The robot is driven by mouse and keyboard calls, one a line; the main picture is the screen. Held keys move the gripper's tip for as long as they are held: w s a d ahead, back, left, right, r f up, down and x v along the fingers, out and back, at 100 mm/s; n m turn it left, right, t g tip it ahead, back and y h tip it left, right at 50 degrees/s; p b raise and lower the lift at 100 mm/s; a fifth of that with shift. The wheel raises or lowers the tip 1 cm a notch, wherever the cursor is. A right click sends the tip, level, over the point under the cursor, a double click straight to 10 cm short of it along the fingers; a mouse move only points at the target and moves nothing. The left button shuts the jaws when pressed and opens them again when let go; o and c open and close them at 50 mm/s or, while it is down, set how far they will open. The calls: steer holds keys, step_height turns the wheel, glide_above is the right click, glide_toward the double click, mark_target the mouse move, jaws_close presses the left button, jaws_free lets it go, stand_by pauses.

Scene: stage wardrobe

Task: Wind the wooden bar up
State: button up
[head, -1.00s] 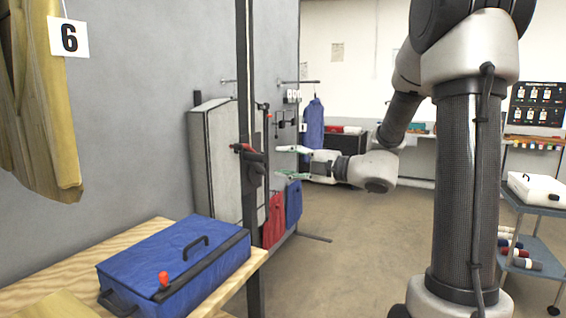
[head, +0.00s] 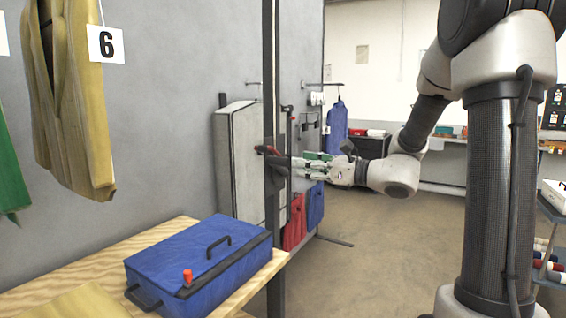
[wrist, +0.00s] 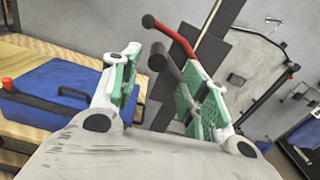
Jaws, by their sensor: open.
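A dark winch (head: 278,178) with a red lever (head: 267,150) is fixed to the tall black post (head: 271,70). My gripper (head: 290,168) is open, just right of the winch in the head view. In the wrist view, my green-padded fingers (wrist: 158,88) are spread apart. The red lever (wrist: 175,35) runs above them, and a dark cylindrical grip (wrist: 158,60) lies near the gap between the fingertips. I cannot tell whether a finger touches the grip. No wooden bar can be clearly made out; the top of the post is out of view.
A blue case (head: 200,262) sits on a plywood table (head: 165,240) left of the post. A tan garment (head: 75,110) tagged 6 hangs above. Red (head: 294,222) and blue bags hang beyond the post. Open floor (head: 400,250) lies to the right.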

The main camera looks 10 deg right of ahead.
mark_target(283, 161)
steer(key=x, duration=0.7)
steer(key=shift+w+a, duration=0.25)
steer(key=shift+c, duration=0.2)
jaws_close()
